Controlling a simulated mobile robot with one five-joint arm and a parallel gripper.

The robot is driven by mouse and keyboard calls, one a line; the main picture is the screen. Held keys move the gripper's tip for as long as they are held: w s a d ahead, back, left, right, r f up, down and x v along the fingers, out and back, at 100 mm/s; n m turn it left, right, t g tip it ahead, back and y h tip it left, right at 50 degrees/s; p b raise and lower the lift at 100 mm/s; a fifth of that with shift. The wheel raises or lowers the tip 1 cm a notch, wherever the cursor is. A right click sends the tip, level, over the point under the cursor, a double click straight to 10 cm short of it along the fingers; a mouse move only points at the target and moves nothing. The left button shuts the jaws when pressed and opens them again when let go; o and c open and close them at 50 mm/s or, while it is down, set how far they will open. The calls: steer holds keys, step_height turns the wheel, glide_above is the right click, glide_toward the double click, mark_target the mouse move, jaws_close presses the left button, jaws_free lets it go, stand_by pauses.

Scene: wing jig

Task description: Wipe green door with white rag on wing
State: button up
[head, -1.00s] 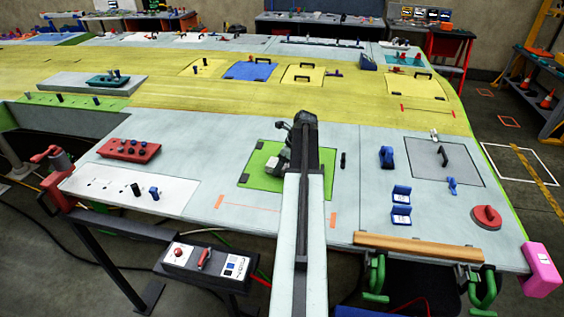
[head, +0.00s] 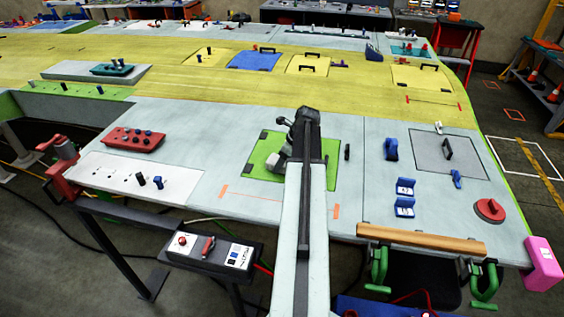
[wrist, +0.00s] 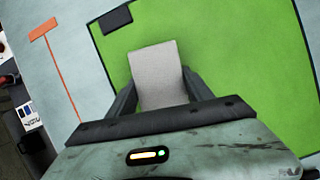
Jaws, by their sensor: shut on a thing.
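The green door (head: 263,156) is a flat panel set in the pale grey wing surface, partly covered by my arm in the head view. In the wrist view the green door (wrist: 230,60) fills most of the right side. My gripper (wrist: 158,92) is shut on the white rag (wrist: 158,70), a pale block-like piece between its two dark fingers. The rag appears over the door's left part, near a dark hinge (wrist: 115,19). I cannot tell whether it touches the door.
A black handle (head: 347,152) stands just right of the door. Blue clamps (head: 391,148) and a grey hatch (head: 447,153) are farther right. A red block with knobs (head: 134,139) and a white panel (head: 110,175) lie left.

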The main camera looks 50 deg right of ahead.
steer(key=shift+r+p, duration=2.6)
steer(key=shift+r, duration=0.3)
step_height(320, 180, up, 3)
steer(key=p, duration=0.3)
steer(key=shift+r, duration=0.15)
